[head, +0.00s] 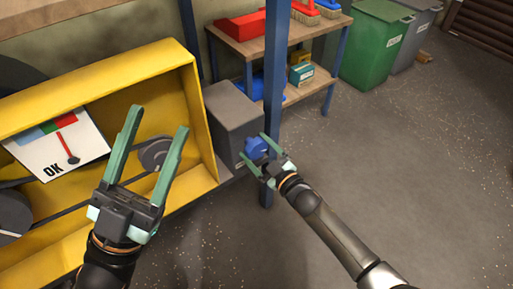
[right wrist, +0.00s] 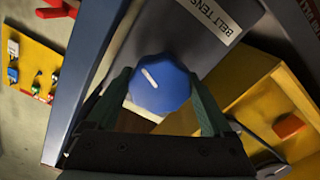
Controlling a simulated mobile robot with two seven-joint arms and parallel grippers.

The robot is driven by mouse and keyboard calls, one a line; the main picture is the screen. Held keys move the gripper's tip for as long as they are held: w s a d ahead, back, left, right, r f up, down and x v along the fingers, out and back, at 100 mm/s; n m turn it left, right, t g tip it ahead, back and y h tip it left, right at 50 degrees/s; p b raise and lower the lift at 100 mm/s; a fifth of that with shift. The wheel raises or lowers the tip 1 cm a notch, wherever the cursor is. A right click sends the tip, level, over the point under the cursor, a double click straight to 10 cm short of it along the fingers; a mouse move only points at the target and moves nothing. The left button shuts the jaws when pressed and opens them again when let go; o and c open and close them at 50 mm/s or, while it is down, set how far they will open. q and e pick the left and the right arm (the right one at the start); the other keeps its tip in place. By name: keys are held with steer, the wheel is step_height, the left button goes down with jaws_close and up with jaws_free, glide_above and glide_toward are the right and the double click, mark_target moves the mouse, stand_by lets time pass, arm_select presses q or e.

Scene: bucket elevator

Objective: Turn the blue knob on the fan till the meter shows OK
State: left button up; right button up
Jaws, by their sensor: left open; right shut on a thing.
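The blue knob (head: 256,147) sits on the side of a grey box (head: 232,112); in the right wrist view the knob (right wrist: 160,84) has a white mark pointing to the upper left. My right gripper (head: 262,160) is shut on the knob, one finger on each side. The white meter (head: 90,143) lies tilted in the yellow housing, marked OK. Its red needle points near the border of its green and red bands. My left gripper (head: 159,120) is open and empty in front of the housing, and its fingers hide part of the housing's inside.
The yellow housing (head: 120,65) holds dark belts and pulleys. A label beside the knob reads "BELT TENS", partly cut off. A blue post (head: 275,75) stands right behind the knob. A shelf, a green bin (head: 375,45) and a grey bin stand behind. Floor at right is clear.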

steer(key=shift+n, duration=0.8)
steer(key=o, duration=1.1)
arm_select(q)
steer(key=shift+m+h, duration=0.3)
steer(key=r+p, duration=0.4)
steer(key=shift+s+a+r, duration=0.1)
steer(key=shift+a+r, duration=0.2)
steer(key=shift+r, duration=0.05)
arm_select(e)
steer(key=v, duration=1.2)
steer(key=shift+s+d, duration=0.2)
steer(key=shift+s, duration=0.05)
arm_select(q)
steer(key=shift+d, duration=0.1)
